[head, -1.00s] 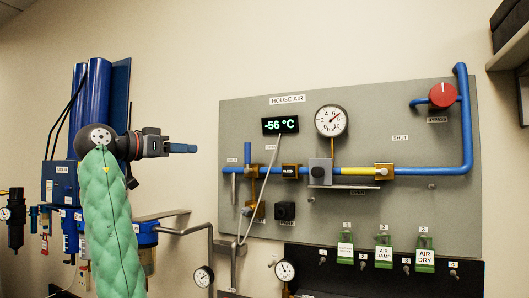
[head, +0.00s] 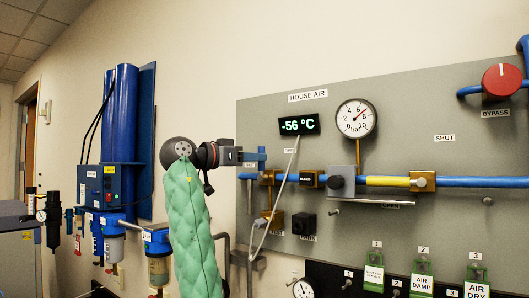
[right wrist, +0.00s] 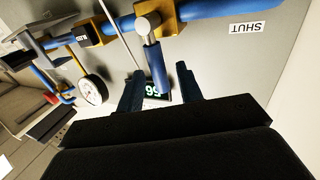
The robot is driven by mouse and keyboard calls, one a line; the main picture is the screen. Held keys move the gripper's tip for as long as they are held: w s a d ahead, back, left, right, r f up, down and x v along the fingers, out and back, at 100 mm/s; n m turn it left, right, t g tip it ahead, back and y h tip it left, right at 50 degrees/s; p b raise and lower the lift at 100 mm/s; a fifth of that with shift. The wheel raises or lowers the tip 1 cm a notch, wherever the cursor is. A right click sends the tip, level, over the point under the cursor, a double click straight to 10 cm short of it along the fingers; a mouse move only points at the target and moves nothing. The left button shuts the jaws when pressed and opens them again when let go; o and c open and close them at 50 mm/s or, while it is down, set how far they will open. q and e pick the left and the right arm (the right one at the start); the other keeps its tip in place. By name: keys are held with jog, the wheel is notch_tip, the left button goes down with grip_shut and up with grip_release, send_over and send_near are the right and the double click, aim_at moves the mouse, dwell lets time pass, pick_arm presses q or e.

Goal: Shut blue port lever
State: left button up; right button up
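The blue port lever (head: 262,158) stands upright above the pipe at the left of the grey panel. In the right wrist view, which is upside down, the blue lever (right wrist: 155,65) runs from a silver hub on a brass valve (right wrist: 155,20). My right gripper (head: 252,156) is in front of the lever. In the right wrist view the gripper (right wrist: 160,87) is open, with the lever's free end between its two fingers and visible gaps on each side. A SHUT label (right wrist: 246,28) is beside the valve. My left gripper is not in view.
The grey panel (head: 460,115) also carries a temperature display (head: 299,125), a pressure gauge (head: 356,118), a yellow pipe section (head: 386,181) and a red bypass knob (head: 501,82). Blue filter cylinders (head: 125,110) stand to the left. Green tags (head: 422,280) hang below.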

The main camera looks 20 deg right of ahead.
jog(key=shift+w+d+r+p, duration=0.1)
jog(key=shift+d+r+p, duration=0.1)
jog(key=shift+d+p, duration=0.3)
jog(key=shift+w+d+r+p, duration=0.15)
jog(key=shift+d+p, duration=0.15)
jog(key=shift+d, duration=0.3)
jog(key=shift+w+d+f, duration=0.1)
jog(key=shift+d+f, duration=0.05)
jog(key=shift+d, duration=0.15)
jog(key=shift+d+f, duration=0.1)
jog(key=shift+d, duration=0.05)
jog(key=c, duration=0.6)
grip_shut()
